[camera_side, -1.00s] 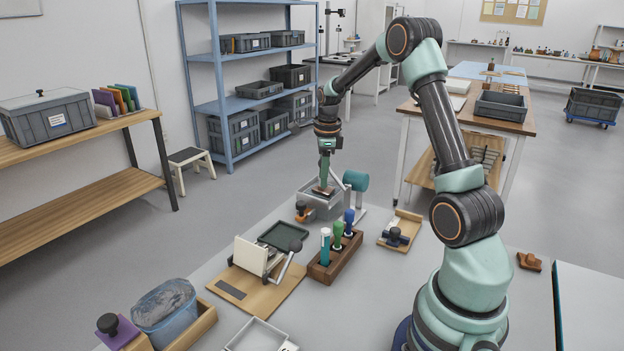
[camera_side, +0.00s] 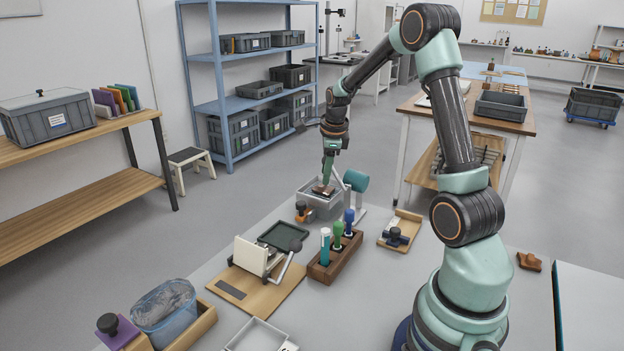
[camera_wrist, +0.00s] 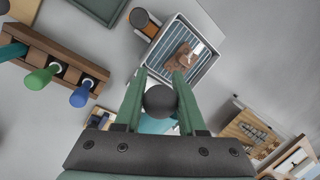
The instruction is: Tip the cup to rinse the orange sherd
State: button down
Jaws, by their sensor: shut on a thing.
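The orange sherd (camera_wrist: 181,54) looks brownish and lies on the slatted grate of a grey tray (camera_wrist: 212,68) in the wrist view. In the side view the tray (camera_side: 322,206) stands at the far end of the table, and a brown piece (camera_side: 322,190) shows in it. The teal cup (camera_side: 356,181) is tilted beside the tray on a pale stand with an arm. My gripper (camera_wrist: 160,98) is shut on a dark round knob (camera_wrist: 160,101). In the side view my gripper (camera_side: 326,182) is above the tray. The cup is mostly hidden behind the gripper in the wrist view.
A wooden rack (camera_side: 336,258) with blue, green and teal handled tools stands close by. An orange-banded dark-knobbed item (camera_side: 304,212) sits beside the tray. A wooden board (camera_side: 400,229) lies to the right, and a hinged press (camera_side: 262,262) stands nearer the camera.

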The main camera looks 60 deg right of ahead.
jog(key=shift+w+a+r, duration=0.15)
jog(key=shift+w+a, duration=0.05)
jog(key=c, duration=0.6)
grip_release()
jog(key=shift+o, duration=0.5)
jog(key=shift+s, duration=0.1)
jog(key=v, duration=1.2)
